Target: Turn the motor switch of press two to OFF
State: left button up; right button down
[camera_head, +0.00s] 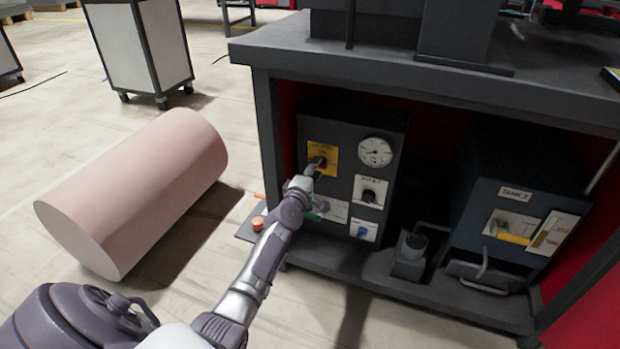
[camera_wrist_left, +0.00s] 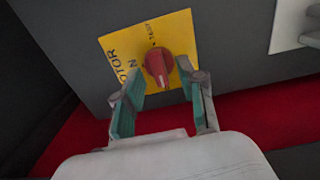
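The motor switch is a red rotary knob (camera_wrist_left: 158,66) on a yellow plate (camera_wrist_left: 176,30) in the left wrist view. The words MOTOR, ON and TEST can be read in part on the plate. In the head view the yellow plate (camera_head: 323,149) is at the upper left of a dark control panel (camera_head: 340,132), and the knob there is partly behind my gripper. My left gripper (camera_wrist_left: 160,96) is open, with its teal-padded fingers apart just below and to either side of the knob. I cannot tell whether they touch it. My right gripper is not in view.
The panel also bears a round gauge (camera_head: 375,152), a black knob (camera_head: 369,196) and a blue switch (camera_head: 362,232). A tank unit (camera_head: 515,225) stands to the right under the dark bench (camera_head: 430,75). A pink cylinder (camera_head: 135,195) lies on the floor at left.

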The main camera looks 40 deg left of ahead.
pick_arm(q)
jog(key=v, duration=1.1)
jog(key=shift+s, duration=0.35)
jog(key=shift+d, duration=0.15)
